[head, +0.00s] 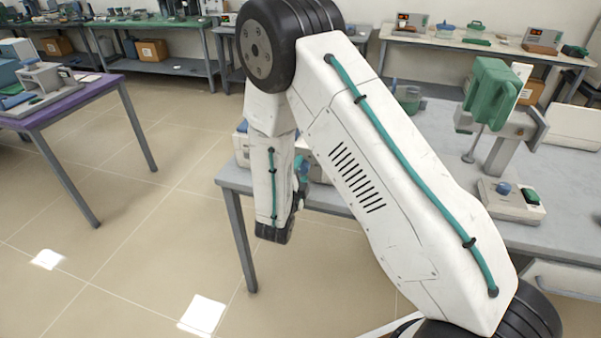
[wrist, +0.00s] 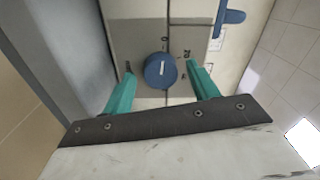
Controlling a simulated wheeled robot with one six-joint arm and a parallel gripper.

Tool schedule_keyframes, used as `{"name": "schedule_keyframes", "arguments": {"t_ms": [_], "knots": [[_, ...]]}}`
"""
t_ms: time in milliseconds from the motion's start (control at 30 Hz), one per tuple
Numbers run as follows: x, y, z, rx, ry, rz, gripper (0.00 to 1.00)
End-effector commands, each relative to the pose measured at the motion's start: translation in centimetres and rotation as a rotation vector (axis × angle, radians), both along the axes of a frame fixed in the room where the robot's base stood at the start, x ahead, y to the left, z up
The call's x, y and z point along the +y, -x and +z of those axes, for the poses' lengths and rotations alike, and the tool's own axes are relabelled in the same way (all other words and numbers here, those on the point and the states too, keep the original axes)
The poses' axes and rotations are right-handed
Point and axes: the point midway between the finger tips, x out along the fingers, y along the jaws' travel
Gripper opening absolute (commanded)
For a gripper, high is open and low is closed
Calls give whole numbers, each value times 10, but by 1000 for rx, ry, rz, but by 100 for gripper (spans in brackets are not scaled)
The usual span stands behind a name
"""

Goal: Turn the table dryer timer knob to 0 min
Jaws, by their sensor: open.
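The timer knob (wrist: 160,71) is a round blue knob with a short white mark, on the grey front panel (wrist: 138,42) of the dryer in the wrist view. My gripper (wrist: 160,78) has its two teal fingers apart, one to each side of the knob. The fingers are open and do not appear to touch it. In the head view my arm hides most of the dryer (head: 241,146); the knob does not show there.
A blue handle (wrist: 232,17) sits at the upper right of the wrist view. In the head view, a drill-like device with a green head (head: 490,92) stands on the grey table (head: 425,168) to the right. A purple table (head: 75,103) is at left, with open floor between.

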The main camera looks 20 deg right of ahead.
Motion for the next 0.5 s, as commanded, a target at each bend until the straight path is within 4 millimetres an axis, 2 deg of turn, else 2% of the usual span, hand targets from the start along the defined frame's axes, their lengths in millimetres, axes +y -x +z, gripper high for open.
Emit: {"name": "schedule_keyframes", "arguments": {"t_ms": [300,500], "knots": [[31,41,0,3,2,5,59],[42,58,0,1,1,2,59]]}}
